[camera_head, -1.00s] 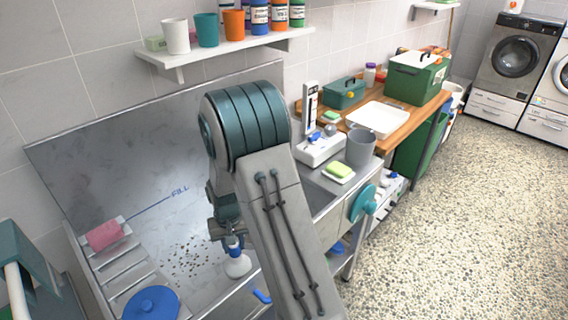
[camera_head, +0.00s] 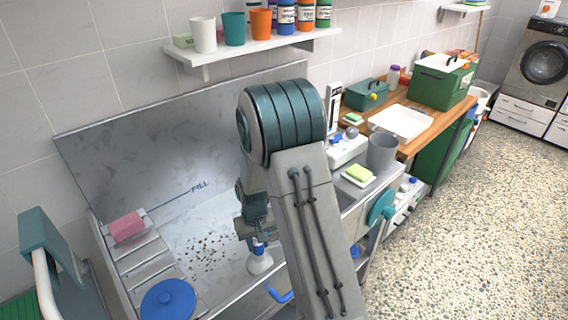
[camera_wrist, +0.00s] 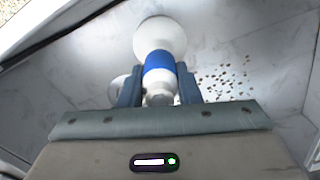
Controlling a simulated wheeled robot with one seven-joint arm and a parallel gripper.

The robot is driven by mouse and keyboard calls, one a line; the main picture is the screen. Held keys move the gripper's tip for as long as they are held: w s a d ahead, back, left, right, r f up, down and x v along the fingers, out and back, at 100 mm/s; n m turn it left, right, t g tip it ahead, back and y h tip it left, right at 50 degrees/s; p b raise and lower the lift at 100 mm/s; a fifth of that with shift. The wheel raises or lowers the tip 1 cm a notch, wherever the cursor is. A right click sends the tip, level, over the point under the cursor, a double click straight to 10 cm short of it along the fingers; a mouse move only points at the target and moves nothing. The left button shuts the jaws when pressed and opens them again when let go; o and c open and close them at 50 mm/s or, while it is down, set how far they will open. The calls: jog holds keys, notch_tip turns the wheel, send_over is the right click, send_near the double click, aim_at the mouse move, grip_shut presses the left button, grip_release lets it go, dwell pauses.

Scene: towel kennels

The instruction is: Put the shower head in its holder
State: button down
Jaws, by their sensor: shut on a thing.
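The shower head (camera_head: 260,262) is white with a blue band. It hangs below my gripper (camera_head: 258,243) over the metal wash tub, its wide end downward. In the wrist view the shower head (camera_wrist: 160,38) lies between the two fingers of my gripper (camera_wrist: 160,88), which are shut on its blue band. A blue hook-like piece (camera_head: 281,296) shows at the tub's front edge; I cannot tell if it is the holder. My arm hides part of the tub's right side.
The metal tub (camera_head: 100,160) has a slatted ledge at left with a pink sponge (camera_head: 126,227) and a blue round lid (camera_head: 168,300). Dark specks lie on its floor. A shelf (camera_head: 250,47) with cups and bottles hangs above. A counter with a grey cup (camera_head: 382,153) stands right.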

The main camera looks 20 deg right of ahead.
notch_tip(320, 180, up, 32)
jog(key=p, duration=1)
jog(key=w+d, duration=0.6)
jog(key=w, duration=0.4)
jog(key=shift+w+d, duration=0.15)
jog(key=shift+d, duration=0.25)
jog(key=w+d, duration=0.7)
jog(key=w, duration=0.3)
jog(key=shift+w, duration=0.2)
jog(key=shift+a, duration=0.1)
dwell(0.4)
